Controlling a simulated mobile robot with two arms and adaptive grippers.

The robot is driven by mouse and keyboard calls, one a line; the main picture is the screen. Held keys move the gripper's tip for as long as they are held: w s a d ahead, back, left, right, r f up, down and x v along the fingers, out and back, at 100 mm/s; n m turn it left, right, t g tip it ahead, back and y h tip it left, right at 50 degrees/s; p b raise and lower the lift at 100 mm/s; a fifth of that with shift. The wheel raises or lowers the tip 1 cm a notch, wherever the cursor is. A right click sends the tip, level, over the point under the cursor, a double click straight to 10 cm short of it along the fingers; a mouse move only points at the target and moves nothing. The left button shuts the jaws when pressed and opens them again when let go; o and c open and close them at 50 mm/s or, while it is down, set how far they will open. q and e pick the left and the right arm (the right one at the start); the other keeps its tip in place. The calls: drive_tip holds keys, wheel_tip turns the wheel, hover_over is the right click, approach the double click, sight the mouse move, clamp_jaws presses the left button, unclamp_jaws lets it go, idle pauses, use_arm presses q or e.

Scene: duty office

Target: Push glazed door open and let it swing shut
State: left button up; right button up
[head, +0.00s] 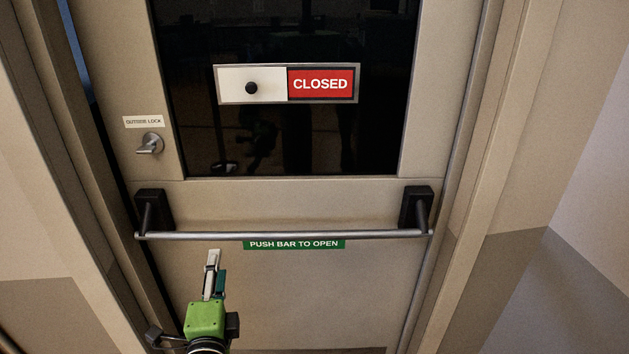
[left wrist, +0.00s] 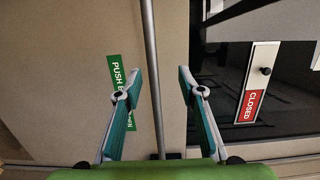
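The glazed door (head: 290,202) fills the head view, with a dark glass pane (head: 285,130). A metal push bar (head: 350,235) spans it between two black brackets. A dark gap with a bluish strip at its top runs along the door's left edge, so the door looks slightly ajar. My left gripper (head: 213,260) is just below the bar's left half. In the left wrist view, its fingers (left wrist: 159,80) are spread and empty, and the bar (left wrist: 150,50) runs in the picture between them. I cannot tell whether they touch it. My right gripper is out of view.
A sliding CLOSED sign (head: 321,84) is on the glass. A lock knob (head: 149,144) sits at the left under an OUTSIDE LOCK label. A green PUSH BAR TO OPEN label (head: 293,244) is under the bar. Door frame (head: 500,150) and walls flank the door closely.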

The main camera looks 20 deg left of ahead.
use_arm(q)
drive_tip(key=a+r+b+v, duration=0.1)
drive_tip(key=v, duration=1.4)
drive_tip(key=s+d+f+n+g+h, duration=0.15)
drive_tip(key=d+f, duration=0.25)
drive_tip(key=f, duration=1)
drive_tip(key=s+d+f+g+h, duration=0.1)
drive_tip(key=d+f+g+h, duration=0.25)
drive_tip(key=f, duration=0.95)
drive_tip(key=s+d+f+n+g+h, duration=0.15)
drive_tip(key=d+f, duration=0.25)
drive_tip(key=f, duration=1)
drive_tip(key=s+d+f+n+g+h, duration=0.1)
drive_tip(key=s+f+g, duration=0.1)
drive_tip(key=s+f, duration=0.35)
drive_tip(key=s+f+n+g+h, duration=0.1)
drive_tip(key=s+f+g, duration=0.1)
drive_tip(key=f, duration=0.6)
drive_tip(key=s+a+f+n+g, duration=0.2)
drive_tip(key=s+f, duration=0.2)
drive_tip(key=s, duration=0.2)
drive_tip(key=s+a+f+n+g, duration=0.1)
drive_tip(key=s+f+n+g, duration=0.1)
drive_tip(key=s+f, duration=0.3)
drive_tip(key=shift+s+a+f+n, duration=0.3)
drive_tip(key=shift+s+a, duration=0.1)
drive_tip(key=shift+s, duration=0.75)
drive_tip(key=shift+h, duration=0.25)
